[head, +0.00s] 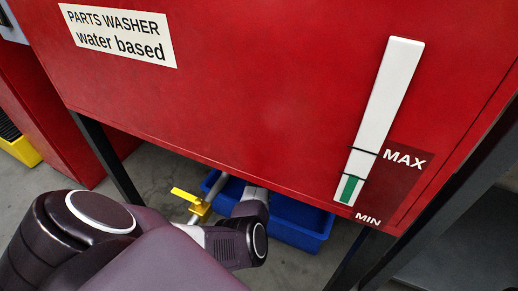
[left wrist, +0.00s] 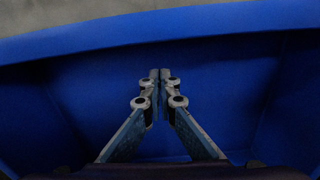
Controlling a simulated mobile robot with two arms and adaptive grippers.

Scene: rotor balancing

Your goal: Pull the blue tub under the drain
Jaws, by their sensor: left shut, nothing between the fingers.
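The blue tub (head: 295,222) stands on the floor under the red parts washer, partly hidden by the washer and my left arm. A yellow drain valve (head: 200,207) with a lever handle is at the tub's left end in the head view. My left arm reaches in under the washer, and its gripper is hidden there. In the left wrist view my left gripper (left wrist: 160,74) is shut and empty, over the inside of the blue tub (left wrist: 90,100). The tub's rim runs beyond the fingertips. I cannot tell whether the fingers touch the tub. My right gripper is not in view.
The red parts washer (head: 250,80) overhangs the tub. Its dark legs (head: 107,160) stand left and right of the opening. A level gauge (head: 380,120) is on its front. A yellow container (head: 20,151) sits at the far left. Grey floor shows beside the tub.

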